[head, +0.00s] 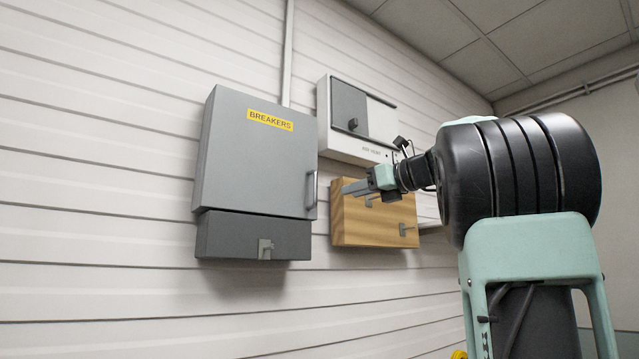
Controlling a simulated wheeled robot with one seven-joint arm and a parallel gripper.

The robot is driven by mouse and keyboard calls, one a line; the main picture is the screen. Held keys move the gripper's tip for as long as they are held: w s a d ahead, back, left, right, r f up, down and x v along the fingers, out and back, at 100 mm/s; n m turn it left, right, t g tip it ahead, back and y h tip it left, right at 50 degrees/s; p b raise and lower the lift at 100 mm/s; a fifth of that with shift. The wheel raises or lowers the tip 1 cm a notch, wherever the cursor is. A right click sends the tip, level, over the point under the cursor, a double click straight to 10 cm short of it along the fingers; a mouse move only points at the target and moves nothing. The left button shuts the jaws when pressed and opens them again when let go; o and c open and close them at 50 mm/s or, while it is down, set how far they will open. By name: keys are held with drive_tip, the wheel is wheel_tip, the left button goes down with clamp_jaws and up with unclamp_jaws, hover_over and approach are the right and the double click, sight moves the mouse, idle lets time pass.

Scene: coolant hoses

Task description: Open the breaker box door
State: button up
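The grey breaker box door (245,165) with a yellow BREAKERS label (270,120) is on the wall, left of centre in the head view. The door looks shut. Its upright bar handle (311,190) is at the door's lower right edge. My gripper (346,188) is a short way right of the handle in the picture, with its grey fingers pointing left toward it. A gap shows between the fingertips and the handle. The fingers overlap from this side, so their opening is unclear. Nothing visible is held.
A dark grey box (225,237) with a small latch (265,248) sits under the door. A wooden board (350,225) with hooks is behind my gripper in the picture. A white cabinet (382,130) with a grey door hangs above it. The wall left of the breaker box is clear.

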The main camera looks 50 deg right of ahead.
drive_tip(key=s+d+r+m+t, duration=0.1)
drive_tip(key=s+d+r+m, duration=0.1)
drive_tip(key=s+r, duration=0.15)
drive_tip(key=w+r+p, duration=0.1)
drive_tip(key=w+p, duration=0.6)
drive_tip(key=w, duration=1)
drive_tip(key=shift+d+h, duration=0.25)
drive_tip(key=shift+h, duration=0.15)
clamp_jaws()
